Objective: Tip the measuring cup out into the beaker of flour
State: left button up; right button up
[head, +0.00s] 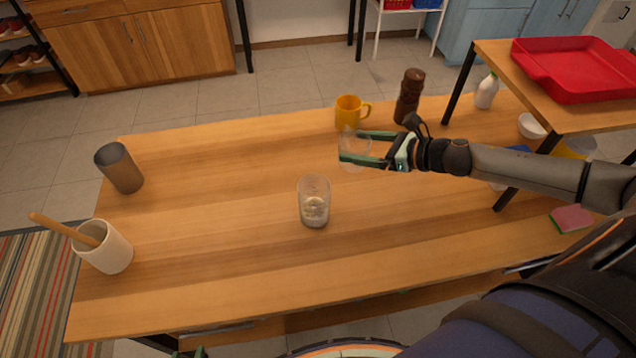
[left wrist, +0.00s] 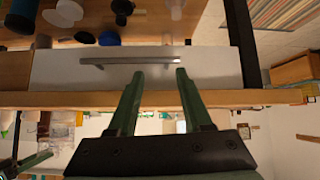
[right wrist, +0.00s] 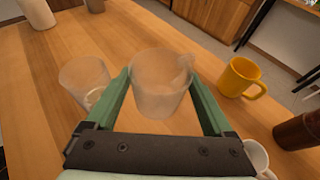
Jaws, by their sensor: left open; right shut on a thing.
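The beaker (head: 314,200) is a clear glass with pale flour in its bottom. It stands upright mid-table and also shows in the right wrist view (right wrist: 82,78). My right gripper (head: 346,147) is shut on the clear measuring cup (head: 355,158), held behind and right of the beaker, apart from it. The cup sits between the fingers in the right wrist view (right wrist: 158,95), looking roughly upright; I cannot tell its contents. My left gripper (left wrist: 160,73) is open and empty, facing a white drawer front; only its tips show at the bottom of the head view.
A yellow mug (head: 348,112) and a brown pepper mill (head: 409,97) stand behind the cup. A grey tumbler (head: 120,168) and a white crock (head: 106,248) are at the left. A raised shelf with a red tray (head: 580,68) is at the right. The drawer handle (left wrist: 125,61) is near my left gripper.

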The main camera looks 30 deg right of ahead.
notch_tip(320, 180, up, 3)
jog(key=shift+r+p, duration=0.1)
jog(key=shift+p, duration=1)
jog(key=shift+r, duration=0.9)
jog(key=s+a+r+n+g+y, duration=0.3)
jog(key=s+a+r, duration=0.15)
jog(key=a, duration=0.35)
jog(key=s+a+r+n+g+y, duration=0.25)
jog(key=s+a+r, duration=0.2)
jog(key=a, duration=0.35)
jog(key=shift+s+d+f+m+t+h, duration=0.2)
jog(key=shift+d+t+h, duration=0.1)
jog(key=shift+d, duration=0.2)
jog(key=shift+s+d+f+m+t+h, duration=0.15)
jog(key=shift+s+d+t+h, duration=0.15)
jog(key=shift+d, duration=0.2)
jog(key=shift+s+d+f+m+t+h, duration=0.1)
jog(key=shift+d+m+t+h, duration=0.2)
jog(key=shift+d, duration=0.2)
